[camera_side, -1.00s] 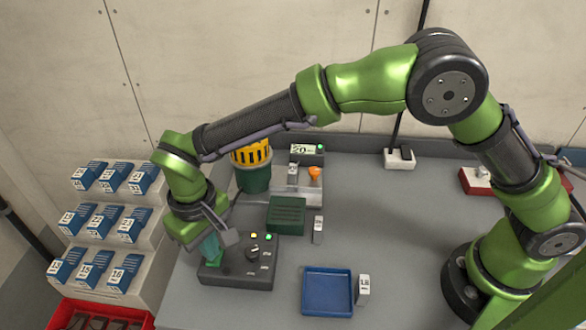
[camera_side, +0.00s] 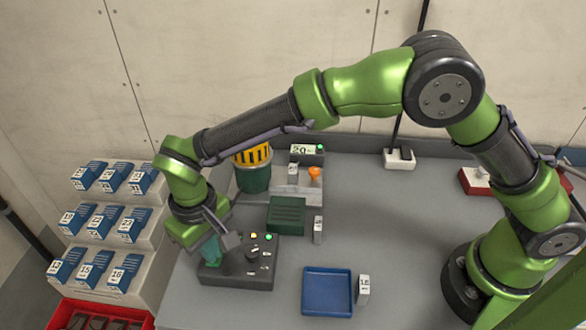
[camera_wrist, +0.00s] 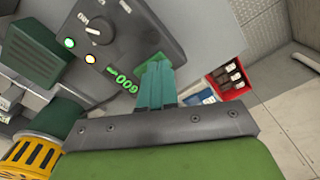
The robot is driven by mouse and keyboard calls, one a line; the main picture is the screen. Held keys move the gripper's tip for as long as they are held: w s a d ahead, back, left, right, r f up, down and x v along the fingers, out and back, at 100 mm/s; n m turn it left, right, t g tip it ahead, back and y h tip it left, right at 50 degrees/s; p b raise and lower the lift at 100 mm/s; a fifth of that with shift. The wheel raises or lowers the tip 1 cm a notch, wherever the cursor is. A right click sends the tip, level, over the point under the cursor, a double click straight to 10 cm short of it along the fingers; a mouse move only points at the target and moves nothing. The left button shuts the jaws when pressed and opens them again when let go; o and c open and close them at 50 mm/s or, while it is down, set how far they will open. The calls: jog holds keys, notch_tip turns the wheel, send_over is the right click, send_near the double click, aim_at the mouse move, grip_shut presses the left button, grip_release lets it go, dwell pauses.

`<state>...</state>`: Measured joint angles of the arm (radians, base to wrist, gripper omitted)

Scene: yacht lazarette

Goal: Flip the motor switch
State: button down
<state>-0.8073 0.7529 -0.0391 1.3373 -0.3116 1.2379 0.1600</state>
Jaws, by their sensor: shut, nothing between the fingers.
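A dark grey control box (camera_side: 240,270) lies on the bench, with a round knob (camera_side: 252,252), a lit green lamp (camera_side: 268,237) and a lit yellow lamp (camera_side: 254,236). My gripper (camera_side: 212,252) is shut and empty over the left part of the box. In the wrist view its teal fingers (camera_wrist: 156,85) reach a green piece (camera_wrist: 150,65) on the box, largely hidden behind them. I cannot tell whether they touch it, or whether it is the motor switch.
A dark green ribbed block (camera_side: 287,215) lies behind the box, and a yellow-topped green bin (camera_side: 252,168) stands farther back. A blue tray (camera_side: 327,292) is to the right. A stepped rack of blue items (camera_side: 108,225) and a red bin (camera_side: 100,306) are left. The bench middle is clear.

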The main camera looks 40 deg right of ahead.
jog(key=shift+f, duration=0.65)
jog(key=shift+r, duration=3.55)
jog(key=shift+w, duration=0.1)
jog(key=shift+s+d+f, duration=0.6)
jog(key=shift+s+d, duration=0.05)
jog(key=s+d+r+m+t, duration=0.2)
jog(key=s+d+r, duration=0.2)
jog(key=d, duration=0.6)
jog(key=s+d+r+m+t+y, duration=0.1)
jog(key=s+d+r+m+t, duration=0.1)
jog(key=d, duration=0.9)
jog(key=s+d+r+m+t+y, duration=0.1)
jog(key=s+d+r+m+t, duration=0.2)
jog(key=s+d+r, duration=0.3)
jog(key=shift+d+r, duration=0.75)
jog(key=shift+d, duration=1.6)
